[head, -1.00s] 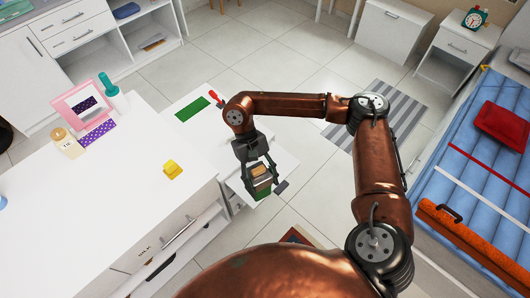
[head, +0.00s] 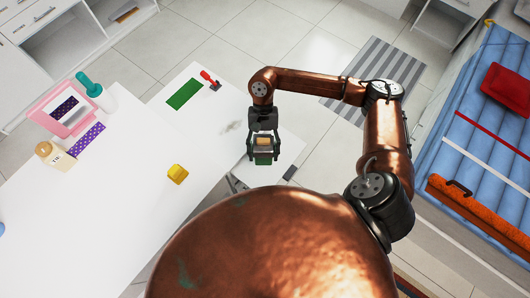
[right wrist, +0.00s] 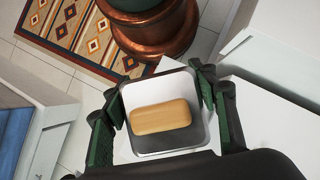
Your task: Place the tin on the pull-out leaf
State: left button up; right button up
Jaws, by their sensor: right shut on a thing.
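The tin (head: 263,141) is squarish, with a light rim and a tan block-like top. It also shows in the right wrist view (right wrist: 160,117), between the two dark green fingers. My right gripper (head: 263,157) is shut on it from both sides. In the head view it appears over the near right part of the white pull-out leaf (head: 222,142), beside the counter. I cannot tell whether the tin's underside touches the leaf. My left gripper is out of view.
A green mat (head: 184,94) and a red-handled tool (head: 209,78) lie at the leaf's far end. A dark piece (head: 289,173) is at its near right edge. The counter (head: 120,190) holds a yellow block (head: 177,174), a pink frame (head: 62,112) and bottles. The leaf's middle is clear.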

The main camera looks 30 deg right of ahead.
aim_at(261, 162)
jog(key=s+a+f+m+t+y+p, duration=0.4)
jog(key=m+t, duration=0.3)
jog(key=m, duration=0.8)
jog(key=d+m+t+h, duration=0.1)
jog(key=m, duration=0.2)
jog(key=w+d+r+m+t+h+p, duration=0.1)
jog(key=m+h, duration=0.1)
jog(key=m, duration=0.2)
jog(key=d+m+t+h+p, duration=0.1)
jog(key=d+m, duration=0.1)
jog(key=m, duration=0.1)
jog(key=shift+w+r+m+t+h, duration=0.2)
jog(key=shift+w+m+t+h, duration=0.1)
jog(key=shift+t, duration=0.1)
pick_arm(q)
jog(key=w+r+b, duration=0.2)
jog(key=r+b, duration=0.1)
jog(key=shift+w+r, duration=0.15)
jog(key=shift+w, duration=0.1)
pick_arm(e)
jog(key=w+d+f, duration=0.9)
jog(key=f, duration=0.4)
jog(key=shift+w+d, duration=0.35)
jog(key=shift+w, duration=0.05)
